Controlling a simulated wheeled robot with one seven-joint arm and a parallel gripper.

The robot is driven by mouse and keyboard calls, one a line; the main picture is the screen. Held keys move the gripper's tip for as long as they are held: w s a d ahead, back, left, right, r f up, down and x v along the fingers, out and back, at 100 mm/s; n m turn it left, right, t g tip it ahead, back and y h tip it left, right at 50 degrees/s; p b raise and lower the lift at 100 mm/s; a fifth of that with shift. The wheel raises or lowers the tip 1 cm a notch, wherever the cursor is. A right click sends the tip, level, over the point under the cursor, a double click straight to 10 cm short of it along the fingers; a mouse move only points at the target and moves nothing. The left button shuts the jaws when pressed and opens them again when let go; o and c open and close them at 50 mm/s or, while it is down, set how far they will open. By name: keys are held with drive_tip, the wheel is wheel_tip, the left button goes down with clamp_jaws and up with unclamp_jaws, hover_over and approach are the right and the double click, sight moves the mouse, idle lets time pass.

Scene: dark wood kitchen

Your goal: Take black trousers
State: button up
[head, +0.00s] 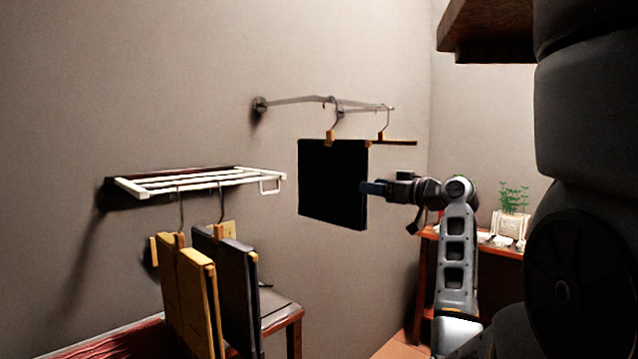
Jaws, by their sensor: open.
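The black trousers (328,180) hang folded over a wooden hanger (352,141) on a thin wall-mounted rail (318,99). They look like a flat black rectangle. My gripper (368,187) is at the right edge of the trousers, reaching in from the right. Its fingertips overlap that edge in the picture, and I cannot tell whether they touch the cloth. The gripper is open.
A white wall rack (200,180) at the left holds hangers with yellow (190,290) and dark grey (238,290) folded garments. Below stands a dark table (280,310). A red-brown table (465,240) with a potted plant (513,197) is at right.

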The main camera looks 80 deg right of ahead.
sight(354, 182)
drive_tip(key=p+x, duration=0.1)
drive_tip(key=x, duration=0.6)
drive_tip(key=shift+w+d+r+p, duration=0.1)
drive_tip(key=shift+w+d+p, duration=0.15)
drive_tip(key=shift+w+p, duration=0.05)
clamp_jaws()
idle(0.4)
